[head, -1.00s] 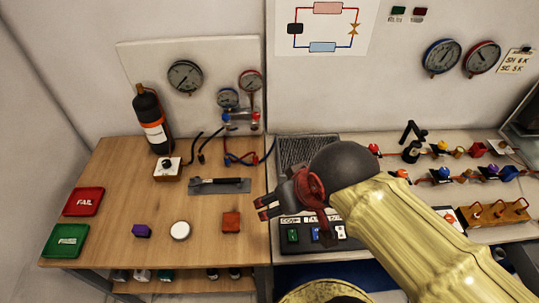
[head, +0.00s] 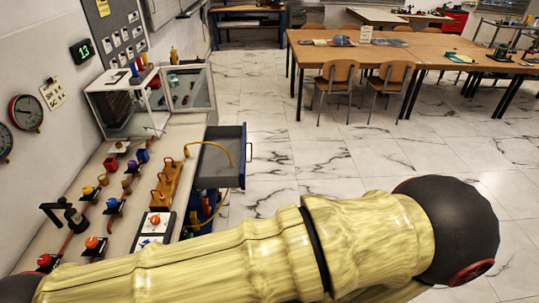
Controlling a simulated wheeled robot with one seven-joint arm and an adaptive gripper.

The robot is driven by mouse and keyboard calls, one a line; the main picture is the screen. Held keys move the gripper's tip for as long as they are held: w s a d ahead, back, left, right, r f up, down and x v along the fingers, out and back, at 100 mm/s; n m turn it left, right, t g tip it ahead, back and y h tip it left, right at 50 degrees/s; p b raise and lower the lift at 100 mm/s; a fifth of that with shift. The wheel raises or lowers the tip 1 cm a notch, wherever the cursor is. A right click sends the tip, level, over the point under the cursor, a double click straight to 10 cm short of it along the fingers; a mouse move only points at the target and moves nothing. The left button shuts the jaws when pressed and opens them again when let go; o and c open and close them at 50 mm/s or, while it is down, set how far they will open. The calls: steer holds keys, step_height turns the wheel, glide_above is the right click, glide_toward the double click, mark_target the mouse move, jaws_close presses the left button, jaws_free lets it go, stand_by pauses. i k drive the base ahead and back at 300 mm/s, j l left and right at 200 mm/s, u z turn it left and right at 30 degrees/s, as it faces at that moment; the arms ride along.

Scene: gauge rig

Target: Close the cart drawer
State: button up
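The cart drawer (head: 218,170) is grey inside with a dark blue front (head: 243,156). It stands pulled out beyond the right end of the workbench, above a cart that shows partly below it. A yellow hose lies curved over the drawer. My arm crosses the lower part of the head view, well nearer than the drawer and apart from it. Its dark round wrist joint is at the lower right. The fingers of my gripper are not visible.
The workbench (head: 133,168) with valves and a glass-walled cabinet (head: 120,105) is at left. Marble floor (head: 330,150) is open right of the drawer. Wooden tables (head: 420,52) and chairs (head: 337,80) stand farther back.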

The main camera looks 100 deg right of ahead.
mark_target(213, 171)
steer(key=k+l+z, duration=0.1)
steer(key=z, duration=0.35)
steer(key=k+l+z, duration=0.1)
steer(key=z, duration=0.35)
steer(key=l+z, duration=0.25)
steer(key=z, duration=0.2)
steer(key=l+z, duration=0.2)
steer(key=z, duration=0.3)
steer(key=l+z, duration=0.25)
steer(key=l, duration=0.55)
steer(key=i+l+z, duration=0.2)
steer(key=l, duration=0.6)
steer(key=i+j+u, duration=0.15)
steer(key=i+j, duration=0.05)
steer(key=i, duration=0.1)
